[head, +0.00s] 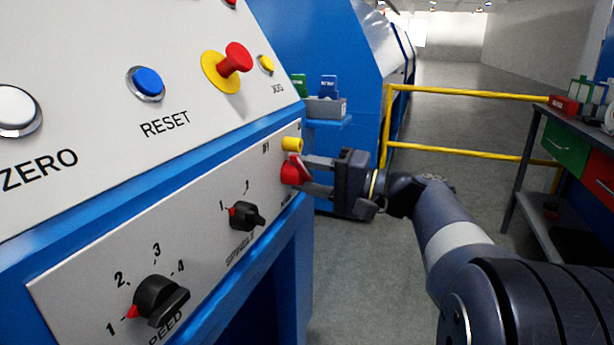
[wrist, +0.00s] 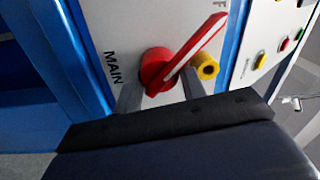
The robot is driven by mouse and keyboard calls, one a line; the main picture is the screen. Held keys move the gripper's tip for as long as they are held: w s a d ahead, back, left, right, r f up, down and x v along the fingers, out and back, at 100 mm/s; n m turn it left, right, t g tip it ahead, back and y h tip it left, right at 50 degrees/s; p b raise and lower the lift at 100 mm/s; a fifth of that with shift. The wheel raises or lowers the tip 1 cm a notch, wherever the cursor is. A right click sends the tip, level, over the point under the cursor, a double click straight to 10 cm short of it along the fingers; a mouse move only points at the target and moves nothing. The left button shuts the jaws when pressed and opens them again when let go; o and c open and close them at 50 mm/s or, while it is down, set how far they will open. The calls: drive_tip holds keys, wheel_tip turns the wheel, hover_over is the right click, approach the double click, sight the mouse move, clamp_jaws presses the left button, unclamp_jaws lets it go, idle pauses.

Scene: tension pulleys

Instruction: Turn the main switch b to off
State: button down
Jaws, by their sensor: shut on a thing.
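The main switch b is a red rotary switch (head: 291,172) at the right end of the lower panel, just below a yellow part. In the wrist view the red switch (wrist: 157,72) has a long handle with a pale stripe, slanting up to the right, beside the word MAIN. My gripper (head: 308,174) reaches in from the right and is shut on the red switch. In the wrist view its fingers (wrist: 160,95) stand on either side of the red base. The position lettering is mostly cut off or hidden, so I cannot read the setting.
A yellow cylinder (wrist: 206,67) sits close beside the switch handle. Black knobs (head: 160,299) and (head: 245,216) a second black knob lie further left on the panel. A yellow rail (head: 465,93) and a workbench (head: 575,125) stand to the right.

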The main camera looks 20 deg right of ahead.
drive_tip(key=shift+s+a+f, duration=0.1)
drive_tip(key=shift+f, duration=0.05)
drive_tip(key=c, duration=0.9)
unclamp_jaws()
drive_tip(key=shift+c, duration=0.2)
drive_tip(key=shift+o, duration=0.3)
drive_tip(key=shift+r+p, duration=0.4)
